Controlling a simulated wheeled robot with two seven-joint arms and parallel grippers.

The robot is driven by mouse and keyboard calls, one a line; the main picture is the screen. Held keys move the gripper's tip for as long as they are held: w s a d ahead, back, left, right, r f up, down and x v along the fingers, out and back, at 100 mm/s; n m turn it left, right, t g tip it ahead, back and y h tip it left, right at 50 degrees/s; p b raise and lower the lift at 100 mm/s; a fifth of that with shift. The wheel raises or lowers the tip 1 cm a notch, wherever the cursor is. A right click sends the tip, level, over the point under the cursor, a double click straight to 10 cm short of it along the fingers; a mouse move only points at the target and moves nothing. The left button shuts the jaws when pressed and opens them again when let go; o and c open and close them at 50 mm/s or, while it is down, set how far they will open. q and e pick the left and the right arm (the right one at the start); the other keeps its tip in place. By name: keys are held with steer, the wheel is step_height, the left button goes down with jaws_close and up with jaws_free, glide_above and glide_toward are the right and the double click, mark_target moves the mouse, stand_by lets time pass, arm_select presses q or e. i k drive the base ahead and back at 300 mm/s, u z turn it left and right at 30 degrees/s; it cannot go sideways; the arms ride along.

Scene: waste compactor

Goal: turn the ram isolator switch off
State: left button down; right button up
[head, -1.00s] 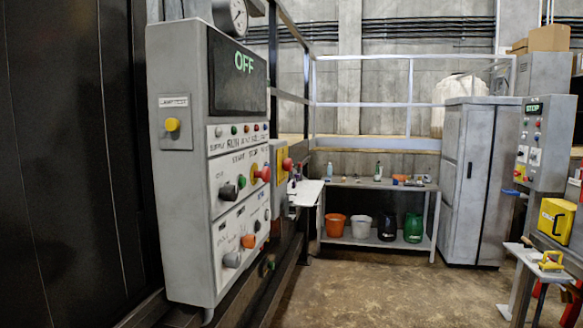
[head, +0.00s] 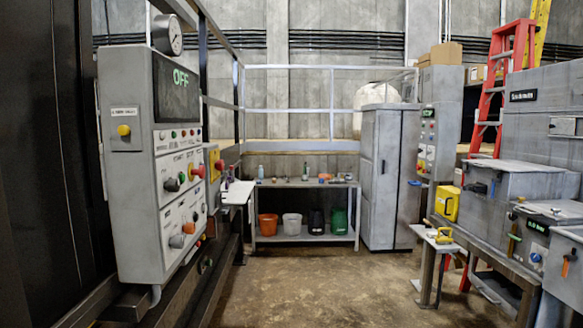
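A grey control panel (head: 130,205) stands at the left, with a dark display reading OFF (head: 181,77). Its front carries lamps, a red button (head: 192,169), dark knobs and an orange knob (head: 188,228). A yellow box with a red knob (head: 219,165) sits just beyond its right edge. A second grey panel (head: 428,140) with small coloured controls stands at the right of the tall cabinet. Labels are too small to read, so I cannot tell which control is the ram isolator switch. Neither of my grippers is in view.
Open concrete floor (head: 300,285) lies ahead. A shelf table (head: 305,184) with buckets and a tall grey cabinet (head: 387,180) stand at the back. Grey machine boxes (head: 515,185), a yellow case (head: 447,203) and a red ladder (head: 500,75) fill the right. A railing runs behind.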

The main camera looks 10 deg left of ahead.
mark_target(220, 165)
steer(key=z, duration=0.3)
steer(key=i, duration=1)
steer(key=u, duration=0.85)
steer(key=i, duration=1.7)
steer(key=u, duration=1.1)
